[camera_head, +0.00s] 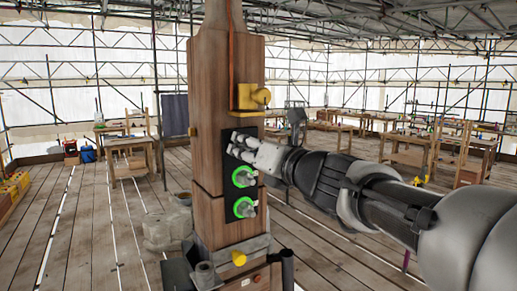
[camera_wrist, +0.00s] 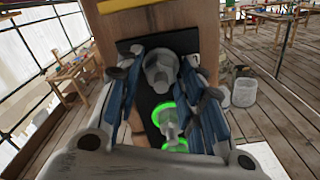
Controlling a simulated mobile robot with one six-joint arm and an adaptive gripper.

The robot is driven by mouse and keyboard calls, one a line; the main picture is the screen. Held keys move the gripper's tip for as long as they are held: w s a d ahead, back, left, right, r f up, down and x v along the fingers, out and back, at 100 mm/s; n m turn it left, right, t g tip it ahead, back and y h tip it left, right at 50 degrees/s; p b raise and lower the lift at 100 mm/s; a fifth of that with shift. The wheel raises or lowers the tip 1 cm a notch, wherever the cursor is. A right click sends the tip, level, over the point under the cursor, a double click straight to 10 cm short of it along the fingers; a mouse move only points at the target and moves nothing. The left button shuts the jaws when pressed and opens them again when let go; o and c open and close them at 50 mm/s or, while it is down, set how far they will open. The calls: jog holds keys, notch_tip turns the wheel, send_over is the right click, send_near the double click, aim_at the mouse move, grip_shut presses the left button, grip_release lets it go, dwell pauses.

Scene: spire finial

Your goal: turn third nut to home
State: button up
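A wooden post (camera_head: 212,110) bears a dark plate with a vertical row of nuts. The two lower nuts are grey with lit green rings, the middle one (camera_head: 243,177) and the bottom one (camera_head: 244,207). The top nut (camera_wrist: 160,70) is grey, and I see no green ring around it. My gripper (camera_head: 243,144) is at the top nut, its fingers spread on either side of it in the wrist view. Whether the fingers touch it I cannot tell. In the head view my gripper hides the top nut.
A yellow bracket (camera_head: 246,97) with a knob juts from the post just above the plate. A stone-like collar and a yellow knob (camera_head: 238,258) sit at its foot. Workbenches (camera_head: 128,148) stand farther off, and the plank floor between is mostly clear.

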jog(key=shift+o, duration=0.8)
jog(key=v, duration=1.2)
